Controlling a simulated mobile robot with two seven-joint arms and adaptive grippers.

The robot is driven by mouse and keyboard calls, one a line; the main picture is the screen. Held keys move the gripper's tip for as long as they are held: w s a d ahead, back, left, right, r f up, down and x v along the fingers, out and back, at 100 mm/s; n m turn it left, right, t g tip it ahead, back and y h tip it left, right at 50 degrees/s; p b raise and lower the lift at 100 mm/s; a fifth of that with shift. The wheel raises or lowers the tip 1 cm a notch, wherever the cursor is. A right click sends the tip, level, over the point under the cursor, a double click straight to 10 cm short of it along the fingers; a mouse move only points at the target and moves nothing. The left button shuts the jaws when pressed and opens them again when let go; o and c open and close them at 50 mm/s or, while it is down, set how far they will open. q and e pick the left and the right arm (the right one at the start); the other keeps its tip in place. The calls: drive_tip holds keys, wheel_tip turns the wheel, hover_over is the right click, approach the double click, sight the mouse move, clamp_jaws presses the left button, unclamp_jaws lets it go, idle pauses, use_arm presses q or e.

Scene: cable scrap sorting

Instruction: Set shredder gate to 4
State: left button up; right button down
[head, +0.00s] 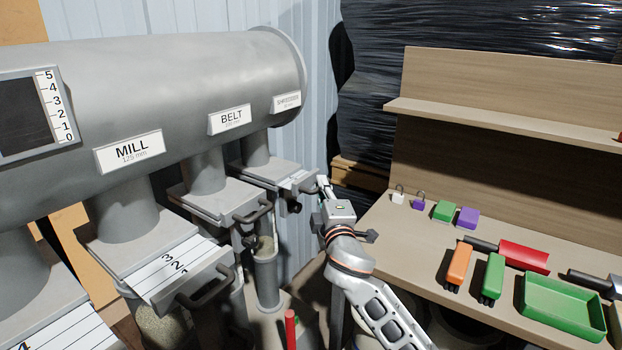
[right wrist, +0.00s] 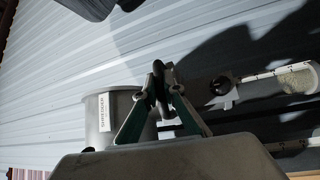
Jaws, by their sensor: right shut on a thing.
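The shredder outlet carries a white SHREDDER label (head: 287,102) at the far end of the big grey drum. Its slide gate (head: 290,178) sits under that outlet, a flat grey plate with a pale scale too small to read. My right gripper (head: 321,188) is at the outer end of this gate. In the right wrist view the gripper (right wrist: 160,78) is shut on the dark gate handle (right wrist: 158,92), seen between its fingertips. A grey cylinder with a SHREDDER label (right wrist: 103,122) stands just left of the fingers there. My left gripper is not in view.
The BELT gate handle (head: 254,212) and the MILL gate handle (head: 207,287) stick out nearer to me.

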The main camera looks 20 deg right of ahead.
drive_tip(key=s+d+p, duration=0.3)
drive_tip(key=s+d, duration=0.2)
drive_tip(key=s, duration=0.1)
drive_tip(key=shift+f, duration=0.15)
drive_tip(key=c, duration=2.1)
unclamp_jaws()
drive_tip(key=shift+s, duration=0.2)
drive_tip(key=shift+c, duration=0.2)
drive_tip(key=s+a+f, duration=0.1)
drive_tip(key=s, duration=1.1)
drive_tip(key=shift+a+f, duration=0.25)
drive_tip(key=shift+a, duration=0.05)
drive_tip(key=shift+w, duration=0.1)
